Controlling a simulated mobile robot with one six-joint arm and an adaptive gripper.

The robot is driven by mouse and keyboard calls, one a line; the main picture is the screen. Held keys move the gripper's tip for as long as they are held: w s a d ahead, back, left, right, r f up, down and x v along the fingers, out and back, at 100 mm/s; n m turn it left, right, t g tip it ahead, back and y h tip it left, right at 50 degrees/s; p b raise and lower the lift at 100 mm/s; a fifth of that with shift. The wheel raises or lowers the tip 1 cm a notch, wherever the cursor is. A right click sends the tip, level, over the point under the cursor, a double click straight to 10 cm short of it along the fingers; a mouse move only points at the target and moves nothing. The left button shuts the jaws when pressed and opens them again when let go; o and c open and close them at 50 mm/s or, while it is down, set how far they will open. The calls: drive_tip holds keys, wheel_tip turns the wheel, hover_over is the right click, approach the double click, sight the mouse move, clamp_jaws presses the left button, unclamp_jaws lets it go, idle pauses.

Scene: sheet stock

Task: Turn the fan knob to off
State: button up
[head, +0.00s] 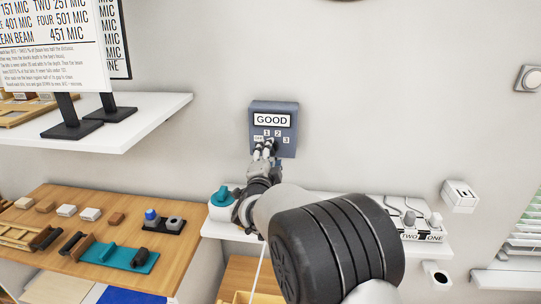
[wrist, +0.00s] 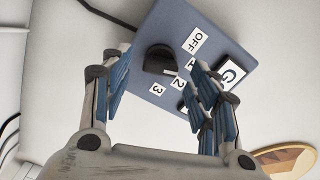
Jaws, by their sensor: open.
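The fan control is a blue-grey panel (head: 287,107) on the wall, with a white GOOD plate and labels 1, 2 and 3. In the wrist view the panel (wrist: 210,22) appears rotated, with labels OFF, 1, 2 and 3 around a round black knob (wrist: 157,58). A light mark on the knob's edge faces roughly towards the 2; its exact setting is hard to tell. My gripper (head: 263,150) is at the panel's lower left and hides the knob in the head view. In the wrist view my gripper (wrist: 161,78) is open, its fingers apart on either side of the knob; contact is not clear.
Below the panel, a white shelf (head: 326,203) holds a teal-topped item (head: 222,197) and white parts at right. A wooden bench (head: 50,238) with small blocks is lower left. A white shelf (head: 150,118) with signs is upper left. The wall around the panel is bare.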

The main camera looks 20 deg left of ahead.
drive_tip(key=shift+x, duration=1.1)
drive_tip(key=shift+c, duration=0.4)
drive_tip(key=c, duration=1)
drive_tip(key=shift+n, duration=0.5)
drive_tip(key=shift+n+p, duration=1.35)
drive_tip(key=shift+n, duration=2.15)
